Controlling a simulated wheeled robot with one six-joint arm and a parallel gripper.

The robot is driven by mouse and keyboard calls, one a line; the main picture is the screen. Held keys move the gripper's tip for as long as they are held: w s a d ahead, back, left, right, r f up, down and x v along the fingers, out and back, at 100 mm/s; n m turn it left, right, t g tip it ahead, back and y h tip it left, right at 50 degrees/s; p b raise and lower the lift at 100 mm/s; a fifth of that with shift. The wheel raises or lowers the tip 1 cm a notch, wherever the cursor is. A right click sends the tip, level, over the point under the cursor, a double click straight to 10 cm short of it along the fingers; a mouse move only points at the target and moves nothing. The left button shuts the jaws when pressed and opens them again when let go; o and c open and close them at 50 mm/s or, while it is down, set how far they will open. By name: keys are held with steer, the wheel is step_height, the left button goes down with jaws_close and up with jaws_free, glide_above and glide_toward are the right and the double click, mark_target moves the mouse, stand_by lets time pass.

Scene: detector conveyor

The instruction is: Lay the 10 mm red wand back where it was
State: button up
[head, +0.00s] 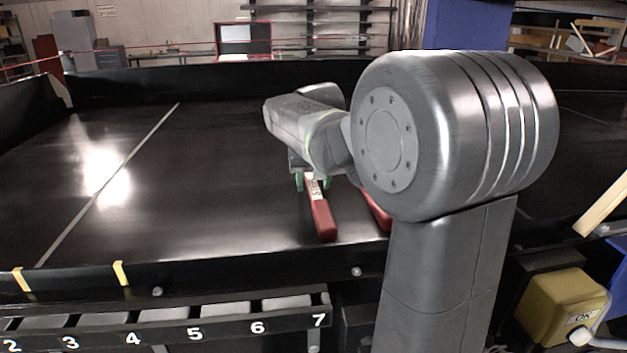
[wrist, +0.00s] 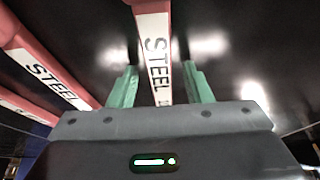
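A red wand (head: 322,218) with a white label reading STEEL lies on the black conveyor belt (head: 220,200), as far as I can tell. In the wrist view this wand (wrist: 154,50) runs between the two green fingers of my gripper (wrist: 160,78). Dark gaps show on both sides of it, so the fingers are apart and not closed on it. The size marking is cut off by the gripper body. In the head view my gripper (head: 312,183) is low over the wand's far part. Another red wand (head: 378,213) is mostly hidden behind my arm.
Two more red wands show at the left of the wrist view, one labelled STEEL (wrist: 45,75) and one at the edge (wrist: 20,106). Numbered slots (head: 195,316) line the front. A yellow OK box (head: 560,305) stands right. The belt's left side is clear.

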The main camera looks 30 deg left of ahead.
steer(key=v, duration=1.2)
steer(key=shift+r, duration=0.25)
steer(key=shift+w+a, duration=0.1)
